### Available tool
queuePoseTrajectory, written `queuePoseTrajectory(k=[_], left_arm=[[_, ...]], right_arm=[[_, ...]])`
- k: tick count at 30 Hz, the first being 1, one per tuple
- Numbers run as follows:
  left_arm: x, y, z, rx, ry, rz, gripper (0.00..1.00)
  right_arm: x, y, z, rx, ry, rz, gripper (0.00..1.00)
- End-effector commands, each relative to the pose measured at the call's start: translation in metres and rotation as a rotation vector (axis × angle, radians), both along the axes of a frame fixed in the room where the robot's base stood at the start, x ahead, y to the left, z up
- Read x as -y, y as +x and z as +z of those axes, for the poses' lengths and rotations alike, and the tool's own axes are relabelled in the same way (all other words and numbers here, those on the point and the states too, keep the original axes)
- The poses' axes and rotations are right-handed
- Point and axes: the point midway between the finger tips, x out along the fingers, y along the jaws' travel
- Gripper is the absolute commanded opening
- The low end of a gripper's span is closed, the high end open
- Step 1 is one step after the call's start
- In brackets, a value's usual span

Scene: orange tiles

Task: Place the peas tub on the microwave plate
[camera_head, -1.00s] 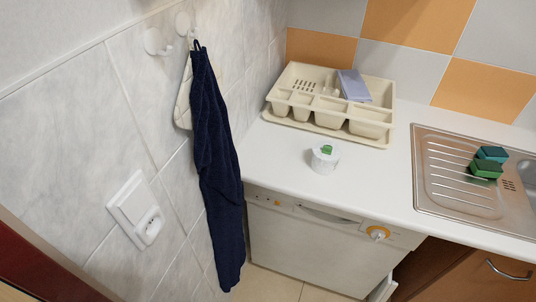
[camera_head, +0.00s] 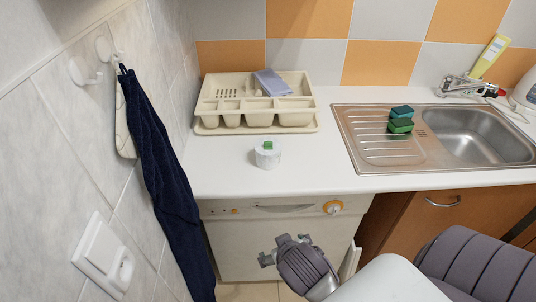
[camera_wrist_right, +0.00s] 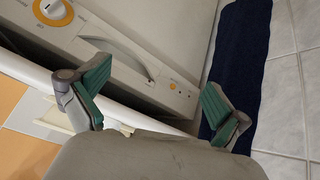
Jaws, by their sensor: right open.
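The peas tub (camera_head: 267,158), a small white tub with a green mark on its lid, stands upright on the white counter in front of the cutlery tray. My right gripper (camera_head: 276,250) is in front of the appliance below the counter, lower than the tub and apart from it. In the right wrist view its two green-padded fingers (camera_wrist_right: 158,78) are spread wide with nothing between them. The tub does not show in the wrist view. The microwave plate and my left gripper are not in view.
A beige cutlery tray (camera_head: 212,124) stands behind the tub. A metal sink (camera_head: 370,158) with sponges (camera_head: 401,120) lies to the right. A dark blue towel (camera_head: 165,180) hangs on the left wall. The counter's front edge lies between gripper and tub. Counter around the tub is clear.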

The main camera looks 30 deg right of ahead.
Motion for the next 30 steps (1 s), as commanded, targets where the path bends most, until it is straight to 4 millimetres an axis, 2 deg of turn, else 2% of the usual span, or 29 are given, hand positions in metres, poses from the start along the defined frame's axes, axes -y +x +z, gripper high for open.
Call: queuePoseTrajectory(k=[1,6,12,14,18,24,30], left_arm=[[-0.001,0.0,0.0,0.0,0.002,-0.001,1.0],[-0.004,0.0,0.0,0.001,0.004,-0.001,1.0],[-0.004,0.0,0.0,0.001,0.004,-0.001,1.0],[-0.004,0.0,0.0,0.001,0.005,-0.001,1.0],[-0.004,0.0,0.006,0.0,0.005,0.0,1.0],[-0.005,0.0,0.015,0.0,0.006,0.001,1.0],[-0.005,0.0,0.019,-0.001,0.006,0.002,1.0]], right_arm=[[0.01,0.018,0.016,0.087,-0.021,-0.058,1.0],[0.037,0.071,0.067,0.382,-0.078,-0.211,1.0],[0.05,0.114,0.119,0.666,-0.116,-0.281,1.0],[0.052,0.122,0.127,0.712,-0.119,-0.285,1.0],[0.061,0.14,0.132,0.745,-0.126,-0.284,1.0],[0.082,0.174,0.124,0.742,-0.126,-0.284,1.0],[0.094,0.194,0.117,0.74,-0.121,-0.286,1.0]])
